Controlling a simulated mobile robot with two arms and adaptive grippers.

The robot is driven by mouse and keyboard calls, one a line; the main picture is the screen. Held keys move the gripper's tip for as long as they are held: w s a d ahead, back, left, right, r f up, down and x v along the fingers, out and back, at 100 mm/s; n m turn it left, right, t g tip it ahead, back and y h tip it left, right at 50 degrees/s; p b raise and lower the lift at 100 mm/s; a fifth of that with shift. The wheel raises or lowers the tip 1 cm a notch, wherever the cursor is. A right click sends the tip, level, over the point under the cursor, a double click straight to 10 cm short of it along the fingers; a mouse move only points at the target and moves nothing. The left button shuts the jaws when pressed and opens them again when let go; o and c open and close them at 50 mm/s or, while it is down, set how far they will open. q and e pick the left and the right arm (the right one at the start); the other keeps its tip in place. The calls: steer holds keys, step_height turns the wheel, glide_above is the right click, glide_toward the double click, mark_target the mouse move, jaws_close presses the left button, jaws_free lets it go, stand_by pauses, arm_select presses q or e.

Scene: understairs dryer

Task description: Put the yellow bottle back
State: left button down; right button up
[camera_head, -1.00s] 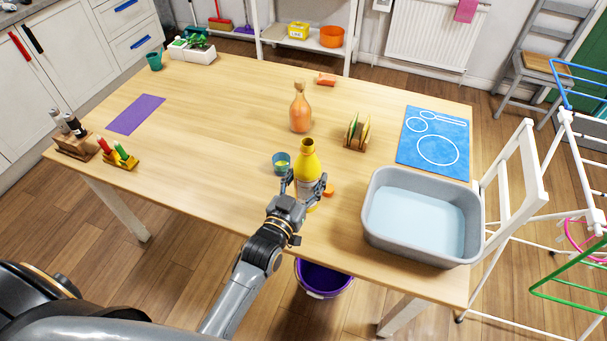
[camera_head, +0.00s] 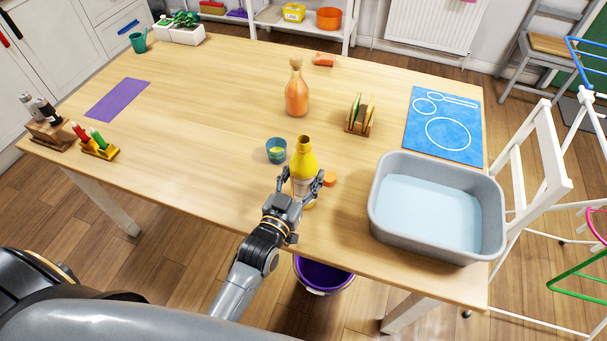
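The yellow bottle (camera_head: 303,163) stands upright, or nearly so, at the near edge of the wooden table, in the middle of the head view. My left gripper (camera_head: 301,187) has a finger on each side of its lower body and appears shut on it. The fingers and wrist partly hide the bottle's pale lower part. I cannot tell whether its base touches the table. My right gripper is not in view.
A teal cup (camera_head: 276,150) and an orange piece (camera_head: 329,179) are close to the bottle. An orange bottle (camera_head: 297,92) and a wooden rack (camera_head: 359,117) stand behind. A grey basin (camera_head: 383,218) of water is at right. The table's (camera_head: 215,105) left-centre is clear.

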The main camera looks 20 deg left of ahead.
arm_select(q)
steer(key=shift+c, duration=2.1)
jaws_free()
steer(key=shift+f, duration=0.15)
steer(key=shift+r, duration=0.2)
steer(key=shift+s+f, duration=0.15)
steer(key=shift+s, duration=0.25)
steer(key=s+a+b, duration=0.1)
steer(key=s, duration=1)
steer(key=shift+a, duration=0.15)
